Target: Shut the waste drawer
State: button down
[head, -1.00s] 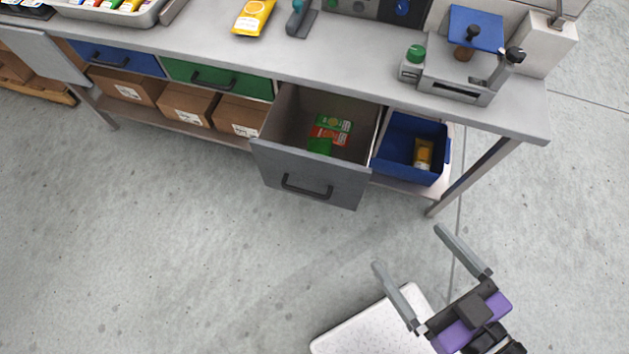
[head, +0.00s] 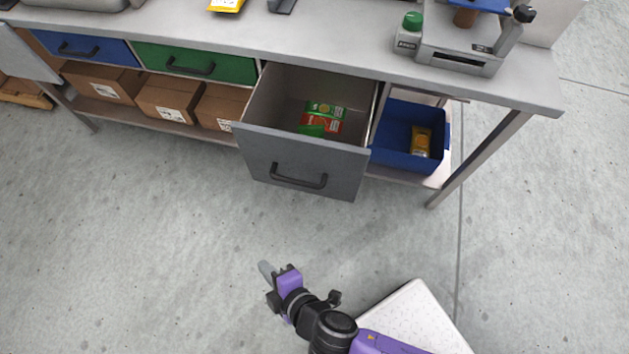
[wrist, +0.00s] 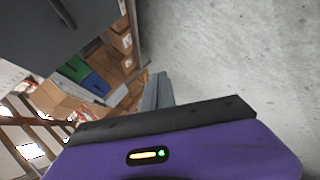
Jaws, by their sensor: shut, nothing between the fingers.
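The waste drawer (head: 330,172) is the grey one under the bench, pulled well out. Green and red packets (head: 322,118) lie inside it. Its dark bar handle (head: 299,181) is on the front face. My gripper (head: 264,268) is shut and empty, in front of and below the drawer front, apart from it. In the wrist view my shut fingers (wrist: 157,92) show past the purple gripper body, and part of the grey drawer front (wrist: 40,25) fills the upper left.
A blue bin (head: 400,150) with a yellow item stands right of the drawer, by the bench leg (head: 480,160). Shut blue (head: 85,48) and green (head: 195,64) drawers and cardboard boxes (head: 165,100) are to the left. The floor in front is clear.

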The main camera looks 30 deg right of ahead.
jog(key=w+f+n+h+b, duration=0.2)
jog(key=w+f+n+h, duration=0.2)
jog(key=f+n, duration=0.1)
jog(key=n+t+h, duration=0.2)
jog(key=n+h, duration=0.4)
jog(key=h, duration=0.6)
send_near(317, 167)
jog(key=x, duration=0.6)
jog(key=shift+w+d+p, duration=0.2)
jog(key=shift+d+p, duration=0.15)
